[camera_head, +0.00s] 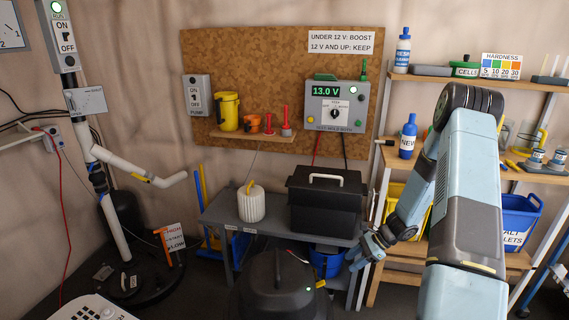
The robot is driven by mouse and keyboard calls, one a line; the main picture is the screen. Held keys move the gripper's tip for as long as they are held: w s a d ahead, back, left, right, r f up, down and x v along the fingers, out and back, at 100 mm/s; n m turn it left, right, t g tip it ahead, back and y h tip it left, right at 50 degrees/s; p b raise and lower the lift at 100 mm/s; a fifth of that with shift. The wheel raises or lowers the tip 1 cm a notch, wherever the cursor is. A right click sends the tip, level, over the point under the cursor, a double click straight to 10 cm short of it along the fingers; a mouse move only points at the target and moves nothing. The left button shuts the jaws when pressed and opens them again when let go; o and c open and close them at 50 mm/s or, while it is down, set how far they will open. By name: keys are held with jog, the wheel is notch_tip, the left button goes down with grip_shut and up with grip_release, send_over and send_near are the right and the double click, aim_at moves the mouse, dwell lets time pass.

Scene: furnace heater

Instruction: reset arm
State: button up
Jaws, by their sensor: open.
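My arm (455,190) rises at the right of the view, bends at its elbow and reaches down to the left. My gripper (362,251) is at its end, low and in front of the right end of the grey bench. It is open, and I see nothing held in it. The fingers are small and partly dark in this view. The dark domed lid (278,285) is to the left of and below the gripper, apart from it.
The grey bench (225,215) holds a black box (325,200) and a white ribbed canister (251,204). A meter reading 13.0 V (336,104) hangs on the corkboard (270,50). Shelves (480,80) with bottles stand behind my arm. A blue bucket (327,262) sits under the bench.

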jog(key=s+a+r+n+h, duration=0.2)
jog(key=r+n, duration=0.1)
jog(key=r, duration=0.7)
jog(key=s+a+r+n+h, duration=0.15)
jog(key=r+n, duration=0.25)
jog(key=r, duration=0.6)
jog(key=s+a+r+n+h, duration=0.1)
jog(key=s+a+r+n, duration=0.15)
jog(key=r, duration=0.75)
jog(key=s+a+r+n+t+h, duration=0.1)
jog(key=s+r+n, duration=0.3)
jog(key=s+r, duration=0.4)
jog(key=s+a+r+n+t+h, duration=0.1)
jog(key=s+r+n+t+h, duration=0.2)
jog(key=s+r, duration=0.6)
jog(key=shift+s+r+n+t, duration=0.3)
jog(key=shift+s+n+t, duration=0.45)
jog(key=shift+s, duration=1.65)
jog(key=shift+h, duration=0.25)
